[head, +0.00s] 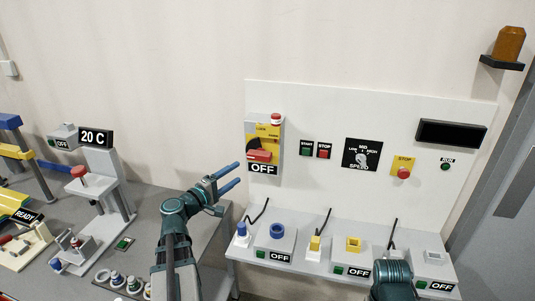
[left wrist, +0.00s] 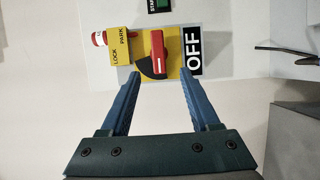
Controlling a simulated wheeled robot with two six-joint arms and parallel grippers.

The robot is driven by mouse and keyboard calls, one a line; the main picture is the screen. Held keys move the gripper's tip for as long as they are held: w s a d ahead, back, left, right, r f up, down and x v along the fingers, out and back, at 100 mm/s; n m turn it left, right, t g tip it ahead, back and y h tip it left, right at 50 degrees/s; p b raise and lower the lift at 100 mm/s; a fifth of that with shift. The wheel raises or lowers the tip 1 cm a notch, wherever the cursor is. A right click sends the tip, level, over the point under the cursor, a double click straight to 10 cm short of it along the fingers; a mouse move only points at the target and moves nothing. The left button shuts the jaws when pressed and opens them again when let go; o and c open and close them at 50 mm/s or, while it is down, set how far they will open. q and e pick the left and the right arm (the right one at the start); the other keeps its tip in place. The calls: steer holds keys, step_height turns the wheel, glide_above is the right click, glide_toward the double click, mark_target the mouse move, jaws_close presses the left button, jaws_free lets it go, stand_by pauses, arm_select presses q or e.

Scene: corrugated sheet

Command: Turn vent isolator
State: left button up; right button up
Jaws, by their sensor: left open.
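The isolator is a yellow panel (head: 269,131) on the white wall board, with a red handle (head: 260,155) over a black disc and an OFF label below. In the left wrist view the red handle (left wrist: 157,52) appears upright in the picture, beside the black sector, with LOCK and PARK lettering to its left. A red and white knob (left wrist: 99,39) sits at the panel's end. My left gripper (head: 235,174) is open and empty, below and left of the isolator. In its wrist view the fingertips (left wrist: 161,73) flank the handle's lower end in the picture, apparently without contact.
Below, a shelf (head: 330,255) carries plugs and sockets with cables. A bench with fixtures stands left. My right arm shows at bottom right.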

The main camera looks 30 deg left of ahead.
mark_target(256, 158)
arm_select(q)
steer(key=w, duration=0.4)
steer(key=w+d, duration=0.1)
steer(key=w, duration=0.4)
steer(key=w+d, duration=0.1)
steer(key=w, duration=0.3)
steer(key=shift+w+r, duration=0.1)
steer(key=shift+w, duration=0.2)
jaws_close()
